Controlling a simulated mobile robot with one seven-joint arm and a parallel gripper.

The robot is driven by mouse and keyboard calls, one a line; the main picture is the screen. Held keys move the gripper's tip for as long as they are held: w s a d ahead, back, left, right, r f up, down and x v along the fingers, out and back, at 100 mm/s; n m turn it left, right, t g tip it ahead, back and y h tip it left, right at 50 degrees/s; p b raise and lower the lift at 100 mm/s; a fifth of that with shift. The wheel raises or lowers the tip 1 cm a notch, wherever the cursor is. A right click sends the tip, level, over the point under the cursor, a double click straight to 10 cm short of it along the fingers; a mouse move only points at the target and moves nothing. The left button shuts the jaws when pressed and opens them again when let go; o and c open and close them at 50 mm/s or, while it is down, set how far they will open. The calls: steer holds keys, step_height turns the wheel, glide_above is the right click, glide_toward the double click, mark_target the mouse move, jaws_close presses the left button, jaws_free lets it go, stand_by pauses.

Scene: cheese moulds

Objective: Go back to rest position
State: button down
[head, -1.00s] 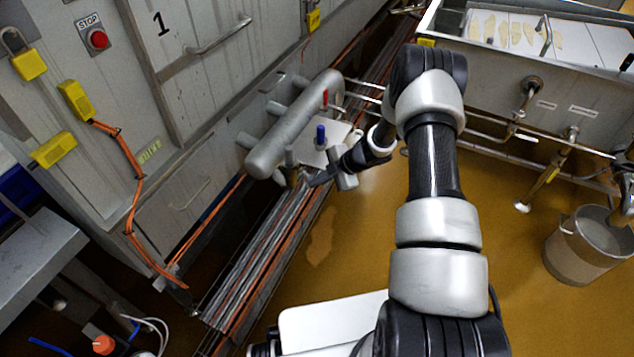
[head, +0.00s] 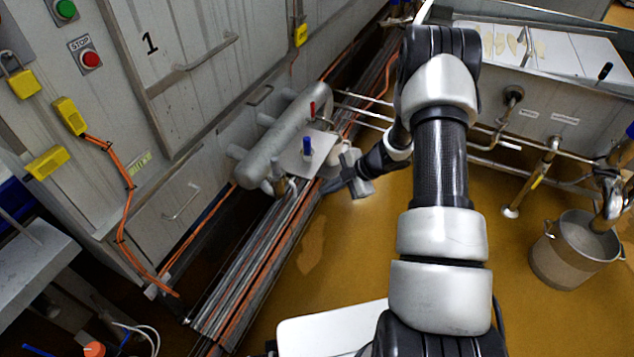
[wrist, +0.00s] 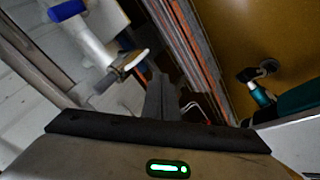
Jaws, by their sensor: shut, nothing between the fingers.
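My gripper (head: 326,188) is shut and empty. In the head view it hangs low over the floor, just right of a steel pipe manifold with valves (head: 270,155), with a gap visible between them. In the wrist view its closed dark fingers (wrist: 163,98) point away from the camera, with nothing between them. My arm reaches up and forward over the yellow-brown floor, its wrist bent down to the left.
A blue-handled valve (head: 307,146) and a red-handled one (head: 312,108) stand on the manifold. Rails and orange cables (head: 255,270) run along the cabinet. A steel vat (head: 545,85) and a bucket (head: 572,250) stand at right. The floor (head: 350,240) between is clear.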

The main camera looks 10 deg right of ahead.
steer(key=w+d+r+m+t+h, duration=0.2)
steer(key=r, duration=0.6)
steer(key=w+d+r+m+t+h, duration=0.1)
steer(key=w+d+r+m+h, duration=0.15)
steer(key=r, duration=0.45)
steer(key=w+d+r+m+t+h, duration=0.2)
steer(key=w+r, duration=0.1)
steer(key=r, duration=0.5)
steer(key=s+d+r+m+h, duration=0.25)
steer(key=s+r+m, duration=0.45)
steer(key=r, duration=0.6)
steer(key=s+a+r+m+g+y, duration=0.15)
steer(key=s+a, duration=0.25)
steer(key=s, duration=0.6)
steer(key=s+a+r+m+g, duration=0.1)
steer(key=s+a+m, duration=0.25)
steer(key=s, duration=0.75)
steer(key=s+a+r+m+g+y, duration=0.15)
steer(key=s+a, duration=0.35)
steer(key=s, duration=0.5)
step_height(320, 180, up, 18)
steer(key=p, duration=1.8)
steer(key=shift+w+d+m+h+p, duration=0.15)
steer(key=shift+w+m+h+p, duration=0.15)
steer(key=shift+m+h+p, duration=0.1)
